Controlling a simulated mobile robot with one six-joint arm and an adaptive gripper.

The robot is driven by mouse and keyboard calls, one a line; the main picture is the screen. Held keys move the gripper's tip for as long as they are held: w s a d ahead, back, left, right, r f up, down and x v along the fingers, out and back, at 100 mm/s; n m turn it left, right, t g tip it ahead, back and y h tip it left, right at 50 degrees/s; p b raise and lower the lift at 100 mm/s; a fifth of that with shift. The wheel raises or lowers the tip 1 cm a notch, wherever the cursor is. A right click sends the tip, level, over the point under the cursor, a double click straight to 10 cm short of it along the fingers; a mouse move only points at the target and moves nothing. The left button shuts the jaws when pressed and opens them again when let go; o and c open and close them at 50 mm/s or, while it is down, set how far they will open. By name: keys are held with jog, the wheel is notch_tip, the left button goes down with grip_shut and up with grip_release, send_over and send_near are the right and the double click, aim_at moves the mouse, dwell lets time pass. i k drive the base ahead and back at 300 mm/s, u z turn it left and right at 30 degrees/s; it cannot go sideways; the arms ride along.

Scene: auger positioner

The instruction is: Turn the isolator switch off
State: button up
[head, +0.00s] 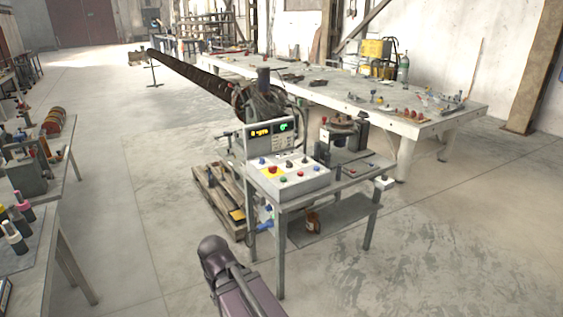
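A grey control box (306,183) with several coloured buttons and knobs lies on a small metal table. A yellow patch with a small red part (271,171) sits on its upper left; it may be the isolator switch, but it is too small to tell its position. Behind the box stands a display unit (270,139) with lit yellow and green digits. A part of my own arm (235,275) shows at the bottom, in front of the table. My gripper cannot be made out in this view.
The small metal table (345,185) stands on open concrete floor, with a wooden pallet (220,200) at its left. A long auger (195,75) runs back from it. A long workbench (415,125) is behind; another bench (45,240) is at the left edge.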

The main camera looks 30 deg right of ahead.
aim_at(273, 170)
jog(key=k, duration=1.35)
jog(key=z, duration=0.2)
jog(key=i, duration=0.45)
jog(key=z, duration=0.6)
jog(key=i, duration=1.65)
jog(key=u, duration=0.2)
